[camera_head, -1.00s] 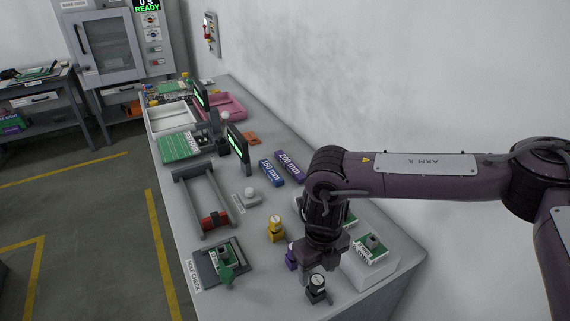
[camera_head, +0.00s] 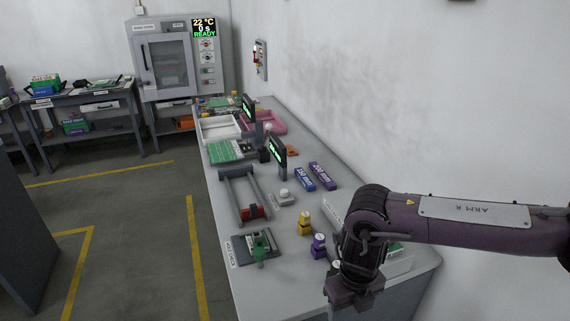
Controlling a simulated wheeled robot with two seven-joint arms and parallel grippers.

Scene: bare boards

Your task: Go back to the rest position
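My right gripper (camera_head: 354,291) hangs from the purple arm marked ARM R at the lower right. It points down over the near end of the grey bench (camera_head: 318,219). Its fingertips are not clear, so I cannot tell whether it is open or shut, or whether it holds anything. A purple-based gauge (camera_head: 318,246) stands just left of it, apart from it. A yellow-based gauge (camera_head: 305,223) stands farther back. My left gripper is not in view.
A hole check fixture (camera_head: 257,248) with a green board is at the bench's near left. A grey frame (camera_head: 243,195), blue block (camera_head: 304,179), purple block (camera_head: 322,175), white tray (camera_head: 219,128) and pink tray (camera_head: 265,123) lie farther back. The left floor (camera_head: 140,230) is clear.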

